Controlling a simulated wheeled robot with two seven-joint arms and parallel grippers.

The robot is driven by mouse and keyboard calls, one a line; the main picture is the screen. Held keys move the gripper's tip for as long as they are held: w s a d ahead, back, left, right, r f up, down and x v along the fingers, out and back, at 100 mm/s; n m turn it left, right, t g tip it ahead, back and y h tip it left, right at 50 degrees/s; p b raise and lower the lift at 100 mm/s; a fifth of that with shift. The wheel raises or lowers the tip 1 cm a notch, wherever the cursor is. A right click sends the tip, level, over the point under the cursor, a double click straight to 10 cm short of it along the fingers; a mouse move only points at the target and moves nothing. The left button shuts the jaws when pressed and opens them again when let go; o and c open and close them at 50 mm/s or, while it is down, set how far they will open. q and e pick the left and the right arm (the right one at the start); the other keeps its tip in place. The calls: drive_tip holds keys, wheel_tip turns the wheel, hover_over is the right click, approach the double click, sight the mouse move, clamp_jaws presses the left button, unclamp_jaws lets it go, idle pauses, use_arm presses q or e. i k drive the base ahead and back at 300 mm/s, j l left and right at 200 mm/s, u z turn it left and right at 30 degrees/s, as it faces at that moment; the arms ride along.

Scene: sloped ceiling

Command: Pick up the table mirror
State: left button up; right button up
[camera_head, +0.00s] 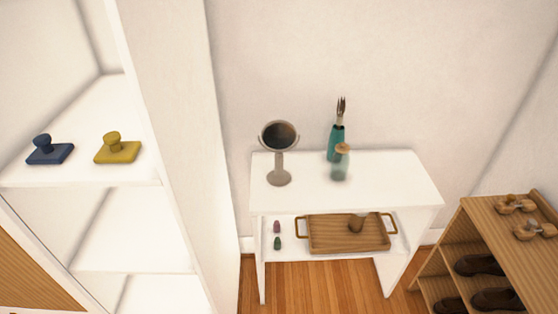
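The table mirror (279,153) stands upright near the left end of the white table's top (385,178). It has a round dark glass in a grey frame, on a thin stem with a round grey base. Nothing touches it. Neither of my grippers shows in the head view.
A teal vase with a dark fork-like item (335,143) and a corked glass jar (340,163) stand right of the mirror. The lower shelf holds a wooden tray (323,244). A white shelf unit (175,110) rises at left; a wooden shoe rack (475,228) stands at right.

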sight(278, 177)
drive_tip(key=i+l+u, duration=0.15)
drive_tip(key=l, duration=0.4)
drive_tip(key=i+l+u, duration=0.2)
drive_tip(key=l, duration=0.4)
drive_tip(key=l+u, duration=0.15)
drive_tip(key=l, duration=0.45)
drive_tip(key=i+l+u, duration=0.15)
drive_tip(key=l, duration=0.45)
